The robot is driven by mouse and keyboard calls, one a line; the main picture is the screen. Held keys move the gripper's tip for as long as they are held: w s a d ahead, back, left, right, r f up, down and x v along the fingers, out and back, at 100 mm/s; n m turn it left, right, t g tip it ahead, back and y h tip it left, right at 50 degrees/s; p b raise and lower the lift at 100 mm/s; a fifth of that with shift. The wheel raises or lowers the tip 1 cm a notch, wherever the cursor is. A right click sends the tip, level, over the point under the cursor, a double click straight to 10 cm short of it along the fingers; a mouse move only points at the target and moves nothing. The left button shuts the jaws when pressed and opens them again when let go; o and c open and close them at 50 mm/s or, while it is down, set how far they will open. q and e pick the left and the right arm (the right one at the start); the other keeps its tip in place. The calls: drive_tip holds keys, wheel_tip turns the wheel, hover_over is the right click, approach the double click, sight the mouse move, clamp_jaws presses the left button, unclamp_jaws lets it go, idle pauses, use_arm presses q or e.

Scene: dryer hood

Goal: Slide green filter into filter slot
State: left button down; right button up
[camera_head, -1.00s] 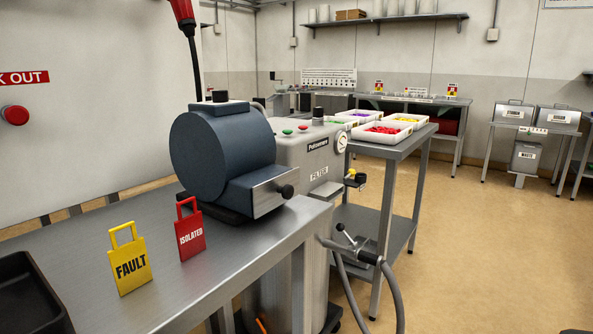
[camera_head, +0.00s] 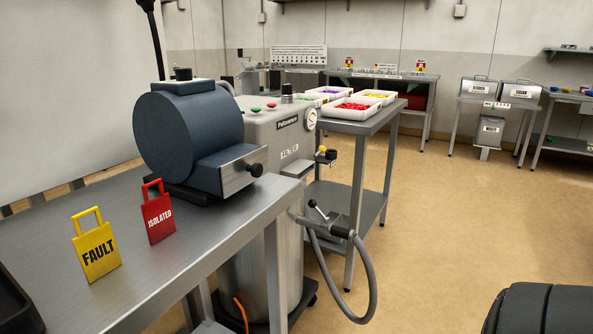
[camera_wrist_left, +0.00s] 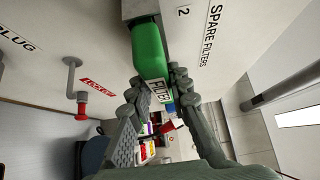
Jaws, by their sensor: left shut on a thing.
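The green filter (camera_wrist_left: 149,50) is between the fingers of my left gripper (camera_wrist_left: 160,85) in the left wrist view. The gripper is shut on it, near the end with a white label. The filter's other end meets a grey block (camera_wrist_left: 138,8) at the top of the view; I cannot tell whether they touch. The left gripper is not in the head view. In the head view, a grey machine (camera_head: 262,125) carries a small label on its side below green and red buttons. No filter slot opening can be made out. My right gripper is not in view.
A hose (camera_head: 368,290) loops beside the machine. A SPARE FILTERS panel (camera_wrist_left: 207,35) is close to the left gripper.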

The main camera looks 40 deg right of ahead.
use_arm(q)
drive_tip(key=c, duration=2)
unclamp_jaws()
drive_tip(key=shift+c, duration=0.2)
clamp_jaws()
drive_tip(key=s+d+b, duration=0.2)
drive_tip(key=s+b, duration=0.1)
drive_tip(key=s, duration=0.3)
drive_tip(key=shift+s, duration=0.4)
drive_tip(key=shift+s+b, duration=0.15)
drive_tip(key=shift+b, duration=0.25)
